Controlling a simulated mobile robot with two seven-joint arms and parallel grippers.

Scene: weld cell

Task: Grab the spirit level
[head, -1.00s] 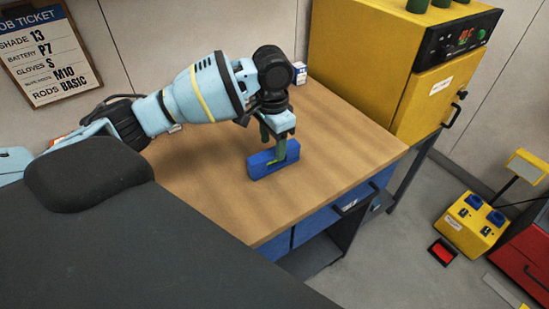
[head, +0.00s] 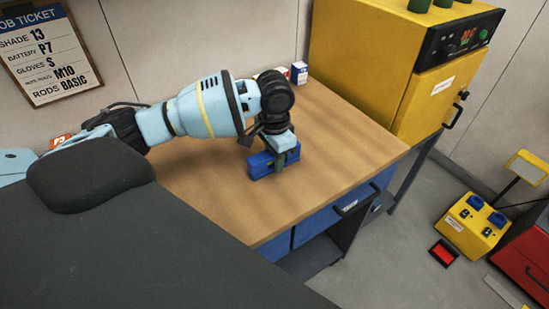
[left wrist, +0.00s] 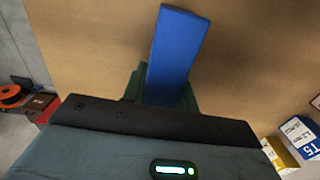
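The spirit level, a blue bar (head: 258,166), stands on its long edge on the wooden bench top. In the left wrist view the blue bar (left wrist: 178,42) runs up from between the green fingers. My left gripper (head: 281,160) is low over the bar, pointing down, with one finger in front of its near face. In the left wrist view the fingers of my left gripper (left wrist: 165,90) are on either side of the bar, close to it. Whether both touch it is not clear. The far finger is hidden in the head view. My right gripper is not in view.
Small boxes (head: 299,72) stand at the back of the bench (head: 345,150). A yellow cabinet (head: 385,75) is at its right end. The bench top in front and to the right is clear. A yellow unit with blue sockets (head: 470,222) stands on the floor at right.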

